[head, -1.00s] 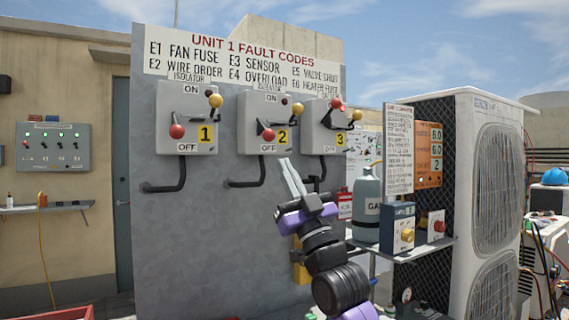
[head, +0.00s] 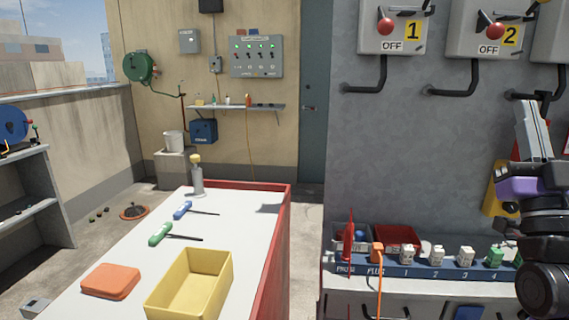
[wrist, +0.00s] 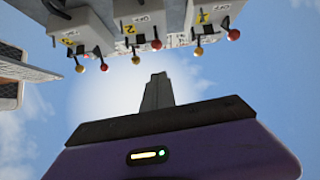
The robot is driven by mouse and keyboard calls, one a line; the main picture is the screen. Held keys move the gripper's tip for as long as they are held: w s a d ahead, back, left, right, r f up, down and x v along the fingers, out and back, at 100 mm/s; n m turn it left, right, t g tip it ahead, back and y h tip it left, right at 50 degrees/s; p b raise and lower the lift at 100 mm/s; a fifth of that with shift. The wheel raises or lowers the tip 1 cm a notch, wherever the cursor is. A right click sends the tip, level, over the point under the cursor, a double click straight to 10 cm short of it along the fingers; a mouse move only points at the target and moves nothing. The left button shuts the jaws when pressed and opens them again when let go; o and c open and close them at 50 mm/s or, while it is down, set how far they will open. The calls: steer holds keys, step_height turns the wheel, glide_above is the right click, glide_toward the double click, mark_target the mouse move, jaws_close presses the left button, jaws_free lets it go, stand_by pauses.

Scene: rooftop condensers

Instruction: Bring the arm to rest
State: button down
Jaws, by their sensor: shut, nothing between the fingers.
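My gripper (head: 531,115) is at the right edge of the head view, pointing up, in front of the grey panel. Its two pale fingers are together with nothing between them. Part of my purple and black arm shows below it. In the wrist view my gripper (wrist: 158,80) points up at the sky. The three isolator boxes hang upside down at the top of that view, apart from the fingers. In the head view, isolator 1 (head: 395,38) and isolator 2 (head: 470,45) are cut off at the top.
A ledge (head: 450,272) with several plugs runs below the grey panel (head: 400,160). Floor shows between the bench and the panel.

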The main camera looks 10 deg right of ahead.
steer(key=s+a+f+m+g+y, duration=0.15)
steer(key=s+a+f, duration=0.4)
steer(key=f, duration=0.55)
steer(key=s+a+f+g, duration=0.3)
steer(key=s+a+f, duration=0.25)
steer(key=f, duration=0.55)
steer(key=s+a+f+g+y, duration=0.15)
steer(key=s+a+f, duration=0.4)
steer(key=f, duration=0.55)
steer(key=s+a+f+n+g+y, duration=0.25)
steer(key=s+a+f, duration=0.2)
steer(key=s, duration=0.45)
steer(key=s+a+f+n+g+y, duration=0.1)
steer(key=s+a+f+g+y, duration=0.25)
steer(key=s+f, duration=0.45)
step_height(320, 180, up, 16)
steer(key=s+p, duration=0.2)
steer(key=p, duration=1.2)
steer(key=shift+d+f+n+h, duration=0.25)
steer(key=shift+d+n+h, duration=0.05)
steer(key=shift+d, duration=0.05)
